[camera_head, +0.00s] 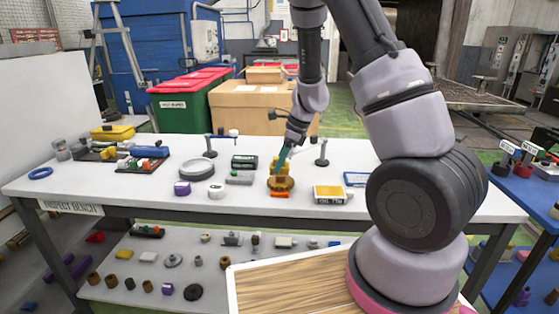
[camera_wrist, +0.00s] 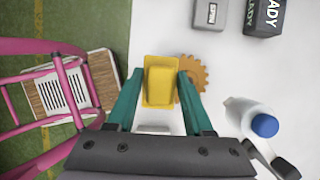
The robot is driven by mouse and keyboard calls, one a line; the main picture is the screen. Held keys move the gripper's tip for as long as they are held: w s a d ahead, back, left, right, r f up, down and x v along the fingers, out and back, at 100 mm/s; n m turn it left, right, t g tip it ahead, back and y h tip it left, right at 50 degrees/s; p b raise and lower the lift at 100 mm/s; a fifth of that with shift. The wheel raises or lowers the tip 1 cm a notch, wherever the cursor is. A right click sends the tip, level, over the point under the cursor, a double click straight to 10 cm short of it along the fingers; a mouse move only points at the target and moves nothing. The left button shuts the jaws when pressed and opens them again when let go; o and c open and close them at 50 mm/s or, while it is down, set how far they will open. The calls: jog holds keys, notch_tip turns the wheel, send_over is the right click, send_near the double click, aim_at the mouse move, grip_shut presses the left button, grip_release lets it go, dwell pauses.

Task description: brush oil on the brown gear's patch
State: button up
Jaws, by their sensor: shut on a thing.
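My gripper (camera_wrist: 161,75) has teal fingers, one on each side of a yellow block-like thing (camera_wrist: 159,84). The fingers are shut on it. In the head view, my gripper (camera_head: 281,161) comes down from above and the yellow thing (camera_head: 283,169) is right over the gear. I cannot tell whether they touch. The patch on the gear cannot be made out, and the yellow thing covers part of the gear.
A yellow-topped box with a label (camera_head: 328,194) is right of the gear. A grey block (camera_head: 239,178) and a dark labelled box (camera_head: 244,161) are to its left. A small post (camera_head: 322,153) stands behind. A white bottle with a blue cap (camera_wrist: 264,125) shows in the wrist view.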

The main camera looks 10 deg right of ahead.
jog(key=shift+f, duration=2.5)
jog(key=shift+f, duration=0.6)
jog(key=shift+w, duration=0.15)
jog(key=shift+w+d, duration=0.15)
jog(key=shift+w, duration=0.15)
jog(key=shift+s, duration=0.25)
jog(key=shift+s, duration=0.2)
jog(key=shift+w, duration=0.2)
jog(key=shift+w, duration=0.25)
